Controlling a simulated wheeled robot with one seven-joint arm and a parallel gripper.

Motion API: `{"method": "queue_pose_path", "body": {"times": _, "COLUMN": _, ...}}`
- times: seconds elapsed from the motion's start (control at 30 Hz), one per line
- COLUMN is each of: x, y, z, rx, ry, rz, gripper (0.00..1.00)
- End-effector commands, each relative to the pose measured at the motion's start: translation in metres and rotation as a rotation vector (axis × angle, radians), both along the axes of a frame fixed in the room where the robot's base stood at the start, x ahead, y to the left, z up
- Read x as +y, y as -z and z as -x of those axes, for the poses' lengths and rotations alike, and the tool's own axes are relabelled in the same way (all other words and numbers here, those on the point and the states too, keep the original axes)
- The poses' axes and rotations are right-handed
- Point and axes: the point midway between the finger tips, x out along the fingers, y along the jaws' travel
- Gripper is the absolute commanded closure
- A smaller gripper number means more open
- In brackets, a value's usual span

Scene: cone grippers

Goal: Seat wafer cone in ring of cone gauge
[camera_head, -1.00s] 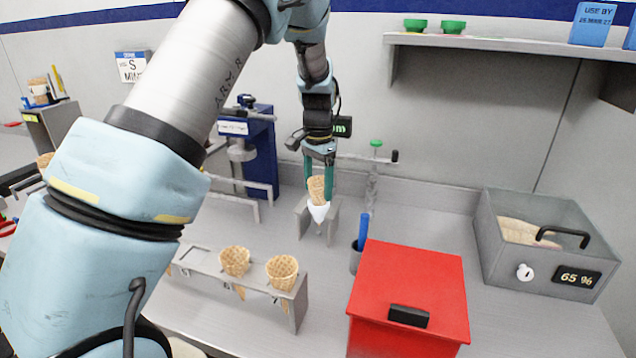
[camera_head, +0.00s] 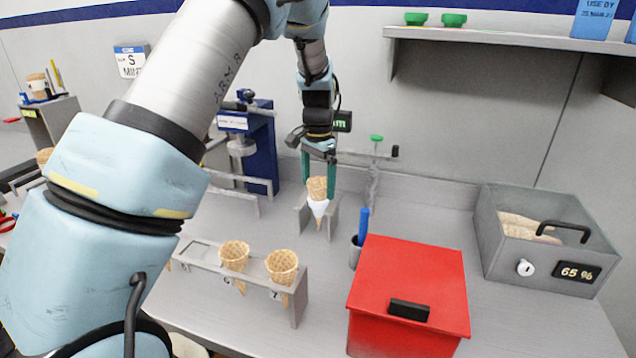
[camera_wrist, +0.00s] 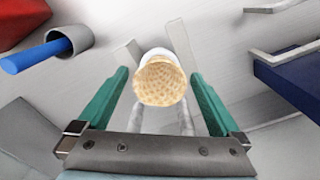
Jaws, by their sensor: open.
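A wafer cone (camera_head: 317,188) stands upright, tip down, in the white ring (camera_head: 318,208) of the cone gauge (camera_head: 333,222). Its lower tip shows below the ring. My gripper (camera_head: 318,180) is above the gauge, its green fingers apart on either side of the cone. In the wrist view the cone's open mouth (camera_wrist: 160,82) lies beyond and between the fingers of my gripper (camera_wrist: 160,85), with a gap on both sides. The ring is mostly hidden behind the cone there.
A rack (camera_head: 298,305) at the front holds two more cones (camera_head: 234,254). A red box (camera_head: 410,285) and a cup with a blue handle (camera_head: 356,255) stand to the right. A blue press (camera_head: 262,150) is at the left, and a grey bin (camera_head: 500,255) is far right.

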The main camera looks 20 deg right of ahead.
Motion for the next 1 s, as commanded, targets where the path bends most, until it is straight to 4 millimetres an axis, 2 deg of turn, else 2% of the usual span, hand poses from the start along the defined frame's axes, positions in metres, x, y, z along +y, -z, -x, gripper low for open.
{"method": "queue_pose_path", "body": {"times": 0.17, "x": -0.001, "y": -0.017, "z": -0.001, "rx": -0.004, "ry": 0.001, "rz": 0.004, "gripper": 0.00}}
{"method": "queue_pose_path", "body": {"times": 0.4, "x": -0.001, "y": -0.064, "z": -0.001, "rx": -0.004, "ry": 0.001, "rz": 0.004, "gripper": 0.00}}
{"method": "queue_pose_path", "body": {"times": 0.6, "x": -0.001, "y": -0.095, "z": 0.000, "rx": -0.002, "ry": 0.001, "rz": 0.003, "gripper": 0.00}}
{"method": "queue_pose_path", "body": {"times": 0.77, "x": 0.000, "y": -0.106, "z": 0.000, "rx": -0.001, "ry": 0.000, "rz": 0.001, "gripper": 0.00}}
{"method": "queue_pose_path", "body": {"times": 1.0, "x": 0.000, "y": -0.107, "z": 0.000, "rx": 0.000, "ry": 0.000, "rz": 0.000, "gripper": 0.00}}
